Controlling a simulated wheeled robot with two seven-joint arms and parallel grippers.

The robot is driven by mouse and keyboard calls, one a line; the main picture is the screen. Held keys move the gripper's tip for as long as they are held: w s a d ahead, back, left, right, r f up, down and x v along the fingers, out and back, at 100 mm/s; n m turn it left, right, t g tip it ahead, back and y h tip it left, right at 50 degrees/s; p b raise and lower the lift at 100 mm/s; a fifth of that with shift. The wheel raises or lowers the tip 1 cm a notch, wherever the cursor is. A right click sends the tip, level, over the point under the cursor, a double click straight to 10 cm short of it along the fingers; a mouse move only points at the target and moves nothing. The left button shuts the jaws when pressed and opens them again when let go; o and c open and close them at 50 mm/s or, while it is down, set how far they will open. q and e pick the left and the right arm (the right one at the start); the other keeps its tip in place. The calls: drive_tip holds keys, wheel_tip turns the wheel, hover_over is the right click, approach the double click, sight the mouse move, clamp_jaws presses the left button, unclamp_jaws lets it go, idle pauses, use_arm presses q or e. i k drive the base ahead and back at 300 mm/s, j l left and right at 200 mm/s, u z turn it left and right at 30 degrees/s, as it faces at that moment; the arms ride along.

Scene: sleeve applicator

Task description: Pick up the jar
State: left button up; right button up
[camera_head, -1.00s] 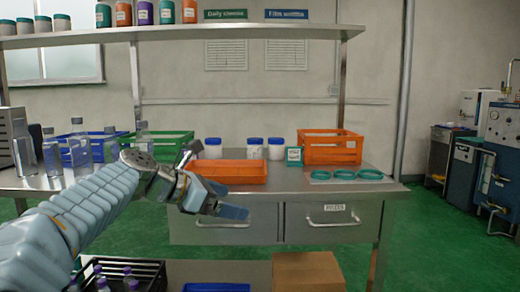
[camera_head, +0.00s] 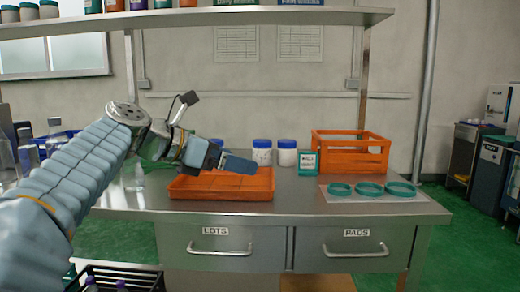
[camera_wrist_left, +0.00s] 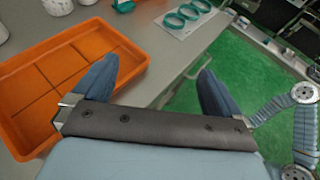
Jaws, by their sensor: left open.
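Several white jars with blue lids stand at the back of the metal table. Two of them, a left jar (camera_head: 262,153) and a right jar (camera_head: 286,154), show clearly in the head view behind the orange tray (camera_head: 195,190); another is partly hidden by my left arm. My left gripper (camera_head: 238,166) is open and empty, in front of the jars and above the tray in the head view. In the left wrist view, its fingers (camera_wrist_left: 156,82) are spread apart, and a white jar (camera_wrist_left: 56,6) is cut off at the top left. My right gripper is not seen.
An orange crate (camera_head: 350,157) stands at the back right. A small green-and-white box (camera_head: 301,162) stands beside the right jar. Teal rings (camera_head: 370,189) lie on a white sheet. A shelf (camera_head: 240,17) spans above.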

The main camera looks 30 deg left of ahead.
sight(262, 150)
drive_tip(key=i+j, duration=0.4)
drive_tip(key=j, duration=0.15)
drive_tip(key=i+j, duration=0.4)
drive_tip(key=j, duration=0.1)
